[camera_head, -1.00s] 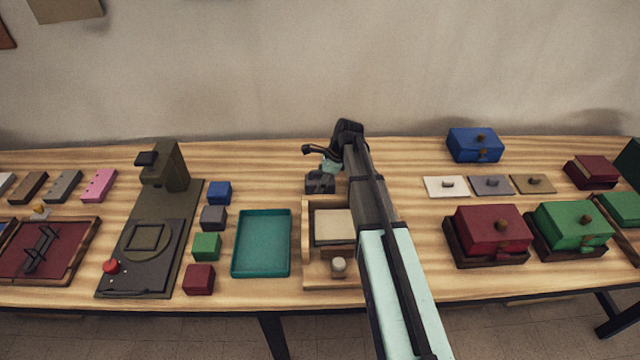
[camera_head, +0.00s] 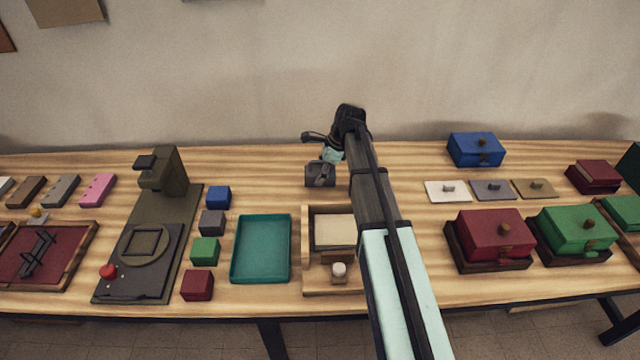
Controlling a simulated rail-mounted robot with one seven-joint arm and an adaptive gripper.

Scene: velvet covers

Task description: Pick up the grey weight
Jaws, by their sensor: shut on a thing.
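The grey weight (camera_head: 313,171) is a dark grey block near the back middle of the table, behind the wooden open-topped holder. My gripper (camera_head: 322,168) reaches down over it from above and is shut on it. The arm and the gripper's own body hide part of the hold, and the fingertips are small and dark. The weight looks raised a little above the table, though the gap under it is hard to judge.
The wooden holder (camera_head: 307,235) stands just in front, with a teal tray (camera_head: 262,248) left of it. Several coloured cubes, including a grey cube (camera_head: 213,222), line up further left. Knobbed plates and a red box (camera_head: 490,230) stand right. Table behind the teal tray is clear.

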